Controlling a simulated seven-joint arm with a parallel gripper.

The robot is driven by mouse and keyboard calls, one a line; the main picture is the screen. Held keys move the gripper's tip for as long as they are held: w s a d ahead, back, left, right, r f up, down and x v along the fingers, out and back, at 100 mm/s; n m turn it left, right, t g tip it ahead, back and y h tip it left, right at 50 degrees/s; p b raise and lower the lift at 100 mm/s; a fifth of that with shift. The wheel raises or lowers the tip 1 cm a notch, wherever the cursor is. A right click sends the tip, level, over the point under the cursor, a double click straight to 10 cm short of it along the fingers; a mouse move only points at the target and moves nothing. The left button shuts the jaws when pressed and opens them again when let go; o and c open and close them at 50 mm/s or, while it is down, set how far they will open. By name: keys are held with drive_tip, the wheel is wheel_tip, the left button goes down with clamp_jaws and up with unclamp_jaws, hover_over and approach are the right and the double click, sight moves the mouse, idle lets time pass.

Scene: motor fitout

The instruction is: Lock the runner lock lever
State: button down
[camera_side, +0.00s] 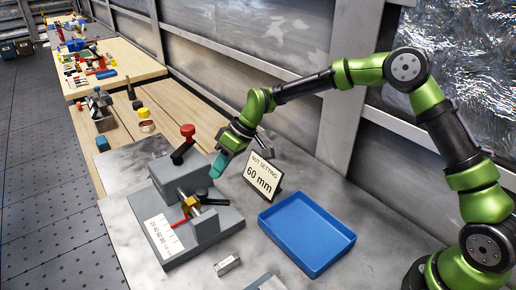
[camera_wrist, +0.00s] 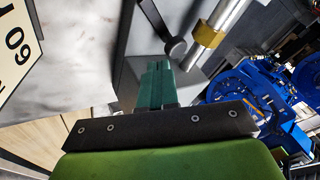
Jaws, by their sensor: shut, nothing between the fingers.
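A grey fixture (camera_side: 205,229) with a printed scale and a red pointer (camera_side: 180,221) stands on the metal bench top. A black lever with a red knob (camera_side: 187,131) rises tilted from its back block. A smaller black lever (camera_side: 202,193) sits by a brass nut (camera_side: 189,203); I cannot tell which is the runner lock lever. In the wrist view a black lever with a round knob (camera_wrist: 175,46) lies beside a brass collar (camera_wrist: 207,35) on a shaft. My gripper (camera_side: 217,172) is shut and empty, its teal fingers (camera_wrist: 158,70) pointing down above the fixture's back right side, near the levers.
A sign reading "nut setting 60 mm" (camera_side: 262,175) stands right of my gripper. An empty blue tray (camera_side: 307,233) lies at the front right. A small metal block (camera_side: 227,265) lies in front of the fixture. Blue machinery (camera_wrist: 255,95) shows in the wrist view.

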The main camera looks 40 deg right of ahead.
sight(207, 192)
drive_tip(key=shift+x, duration=1.65)
drive_tip(key=shift+s+a+n+g, duration=0.1)
drive_tip(key=shift+a+n+g, duration=0.2)
drive_tip(key=shift+n+g, duration=0.25)
drive_tip(key=n+g, duration=0.1)
drive_tip(key=a+n, duration=0.1)
drive_tip(key=n, duration=0.1)
drive_tip(key=shift+s+a+g, duration=0.15)
drive_tip(key=shift+s+g, duration=0.1)
drive_tip(key=shift+g, duration=0.1)
drive_tip(key=n, duration=0.1)
drive_tip(key=n+g, duration=0.1)
drive_tip(key=n, duration=0.1)
drive_tip(key=shift+s+a+g, duration=0.3)
drive_tip(key=shift+s+a, duration=0.05)
drive_tip(key=shift+a, duration=0.05)
drive_tip(key=shift+s, duration=0.15)
drive_tip(key=shift+a, duration=0.2)
drive_tip(key=shift+r, duration=0.1)
drive_tip(key=v, duration=1)
